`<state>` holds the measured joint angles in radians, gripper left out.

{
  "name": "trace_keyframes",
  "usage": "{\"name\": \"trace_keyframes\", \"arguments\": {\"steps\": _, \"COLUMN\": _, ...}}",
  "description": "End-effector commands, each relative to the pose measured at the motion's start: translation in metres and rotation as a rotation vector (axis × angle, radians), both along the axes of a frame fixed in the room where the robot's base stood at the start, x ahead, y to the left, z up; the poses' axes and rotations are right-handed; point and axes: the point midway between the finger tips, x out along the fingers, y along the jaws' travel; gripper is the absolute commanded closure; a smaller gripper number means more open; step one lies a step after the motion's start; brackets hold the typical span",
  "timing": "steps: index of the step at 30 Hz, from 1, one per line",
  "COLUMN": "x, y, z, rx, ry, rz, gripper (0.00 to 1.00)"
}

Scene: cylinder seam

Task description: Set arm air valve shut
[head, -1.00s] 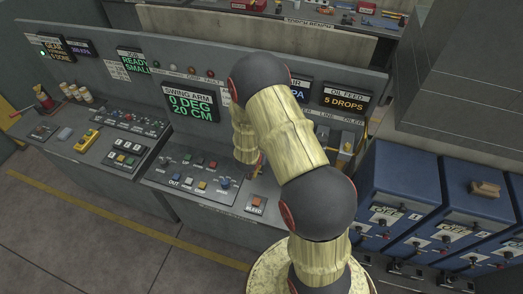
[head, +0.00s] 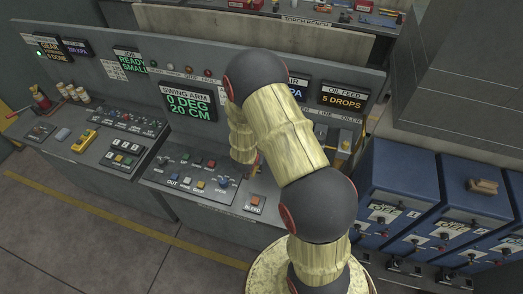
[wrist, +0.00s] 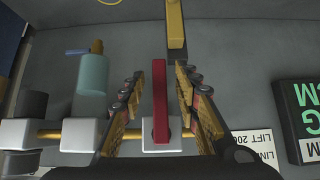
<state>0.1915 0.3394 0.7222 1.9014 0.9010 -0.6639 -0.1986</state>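A red lever (wrist: 160,95) shows in the wrist view. It runs lengthwise from a white block (wrist: 163,136) on a yellow pipe, across the pipe's line. No label naming it as the arm air valve is readable. My gripper (wrist: 159,88) is open, with one finger on each side of the red lever. A gap shows between each finger and the lever. In the head view my arm hides the lever and most of the gripper.
A yellow lever (wrist: 175,28) lies just beyond the fingertips. A teal cylinder (wrist: 92,73) stands left of the fingers, and a green-lettered display (wrist: 295,112) is at right. The head view shows the console (head: 140,183) and blue cabinets (head: 400,185) beside my arm.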

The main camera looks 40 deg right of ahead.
Motion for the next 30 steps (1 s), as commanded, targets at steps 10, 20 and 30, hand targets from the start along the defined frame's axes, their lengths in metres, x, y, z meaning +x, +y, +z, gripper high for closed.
{"name": "trace_keyframes", "arguments": {"steps": 10, "x": -0.028, "y": 0.041, "z": 0.050, "rx": 0.000, "ry": -0.003, "rz": 0.003, "gripper": 0.68}}
{"name": "trace_keyframes", "arguments": {"steps": 20, "x": -0.042, "y": 0.060, "z": 0.073, "rx": 0.000, "ry": 0.000, "rz": 0.003, "gripper": 0.68}}
{"name": "trace_keyframes", "arguments": {"steps": 30, "x": -0.043, "y": 0.060, "z": 0.073, "rx": 0.000, "ry": 0.000, "rz": 0.001, "gripper": 0.68}}
